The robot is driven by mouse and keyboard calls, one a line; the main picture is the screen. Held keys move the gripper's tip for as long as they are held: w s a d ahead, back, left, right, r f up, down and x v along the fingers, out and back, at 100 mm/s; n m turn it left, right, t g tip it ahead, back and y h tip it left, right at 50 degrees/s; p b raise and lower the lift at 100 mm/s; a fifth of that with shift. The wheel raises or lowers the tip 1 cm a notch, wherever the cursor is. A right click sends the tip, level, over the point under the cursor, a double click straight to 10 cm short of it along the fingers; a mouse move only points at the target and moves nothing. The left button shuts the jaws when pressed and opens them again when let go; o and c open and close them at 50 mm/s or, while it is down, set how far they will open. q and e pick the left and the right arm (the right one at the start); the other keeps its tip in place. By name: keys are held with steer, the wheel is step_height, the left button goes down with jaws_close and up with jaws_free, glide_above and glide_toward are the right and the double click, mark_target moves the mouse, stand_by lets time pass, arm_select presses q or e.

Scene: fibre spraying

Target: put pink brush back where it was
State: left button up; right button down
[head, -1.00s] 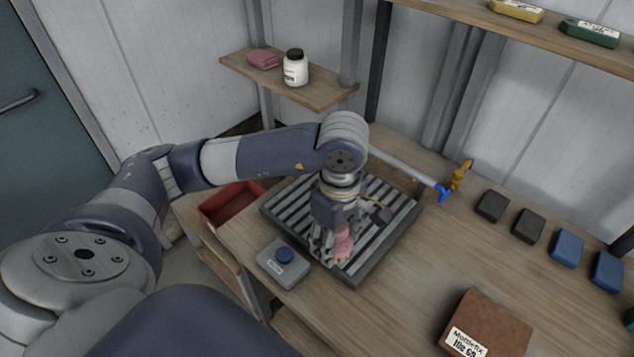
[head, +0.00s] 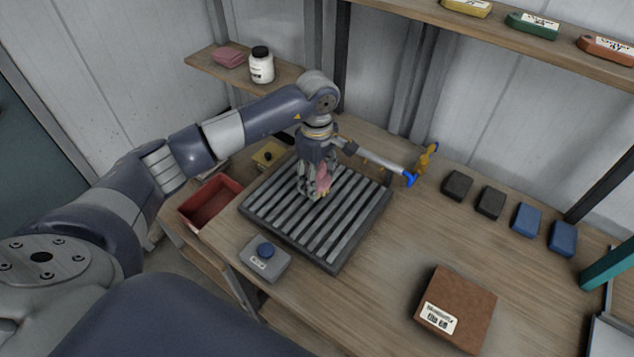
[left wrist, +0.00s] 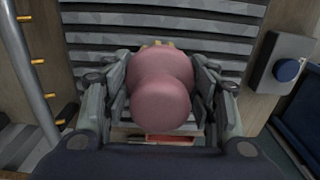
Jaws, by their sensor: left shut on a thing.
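The pink brush (head: 323,180) is in my left gripper (head: 312,190), over the slatted grey grate (head: 345,220) on the workbench. In the left wrist view the brush's rounded pink body (left wrist: 160,88) fills the space between the two fingers of my left gripper (left wrist: 160,105), which are shut on it. A little yellow shows at its far end. I cannot tell whether the brush touches the slats. My right gripper does not show.
A grey box with a blue button (head: 265,258) stands at the grate's front corner. A red bin (head: 210,203) is left of the grate. Dark and blue blocks (head: 527,220) and a brown box (head: 456,309) lie right.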

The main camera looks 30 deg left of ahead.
arm_select(q)
steer(key=shift+f+p, duration=0.45)
steer(key=shift+f, duration=0.1)
step_height(320, 180, down, 2)
steer(key=shift+f+p, duration=0.1)
steer(key=shift+p, duration=0.45)
steer(key=shift+f, duration=0.1)
steer(key=shift+f+b, duration=0.2)
steer(key=shift+b, duration=0.1)
steer(key=o, duration=1)
steer(key=shift+r, duration=0.1)
